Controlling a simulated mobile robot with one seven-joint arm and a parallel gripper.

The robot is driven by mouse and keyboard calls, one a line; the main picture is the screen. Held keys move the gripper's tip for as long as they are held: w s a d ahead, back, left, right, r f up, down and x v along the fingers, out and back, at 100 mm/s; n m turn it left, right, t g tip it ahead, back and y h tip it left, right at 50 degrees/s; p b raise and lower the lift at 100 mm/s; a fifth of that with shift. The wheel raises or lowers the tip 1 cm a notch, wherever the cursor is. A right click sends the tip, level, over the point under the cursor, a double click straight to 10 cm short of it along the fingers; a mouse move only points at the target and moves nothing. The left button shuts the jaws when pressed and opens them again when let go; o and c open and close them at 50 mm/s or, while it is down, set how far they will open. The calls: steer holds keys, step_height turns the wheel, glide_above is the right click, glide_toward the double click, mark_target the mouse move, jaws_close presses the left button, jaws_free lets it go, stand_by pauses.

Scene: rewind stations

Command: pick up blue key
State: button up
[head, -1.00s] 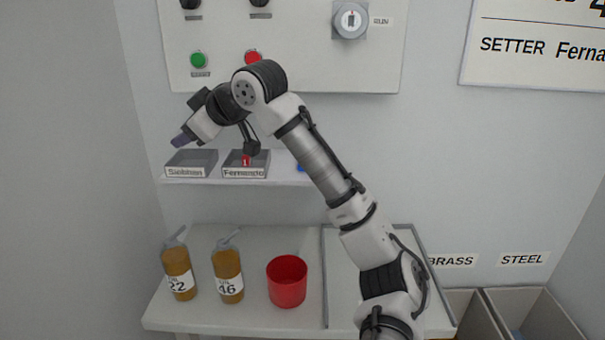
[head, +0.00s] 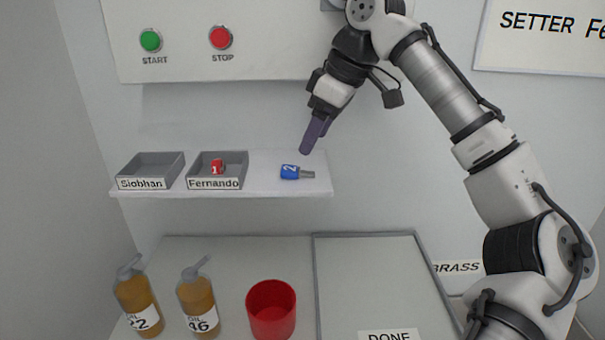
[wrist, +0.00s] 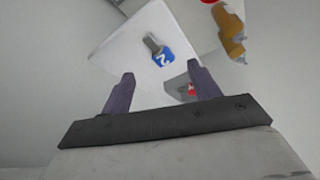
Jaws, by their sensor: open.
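The blue key (head: 291,172) has a blue head marked 2 and a short grey shank pointing right. It lies on the bare right part of the white shelf (head: 262,184). In the wrist view the blue key (wrist: 161,56) lies beyond the fingertips, roughly between them. My gripper (head: 313,140) is above the shelf's right end, pointing down and a little left, apart from the key. It also shows in the wrist view (wrist: 160,82), with its two purple fingers spread and nothing between them.
Left of the key, the Fernando tray (head: 238,178) holds a red key (head: 217,167) marked 1; the Siobhan tray (head: 135,165) looks empty. Below stand two oil bottles (head: 139,300) (head: 198,298) and a red cup (head: 271,312). A panel with START and STOP buttons (head: 220,38) hangs above.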

mark_target(298, 171)
steer(key=x, duration=0.7)
steer(key=shift+w+a+f, duration=0.1)
steer(key=shift+a+f, duration=0.05)
steer(key=shift+f, duration=0.05)
steer(key=shift+c, duration=0.3)
steer(key=c, duration=1)
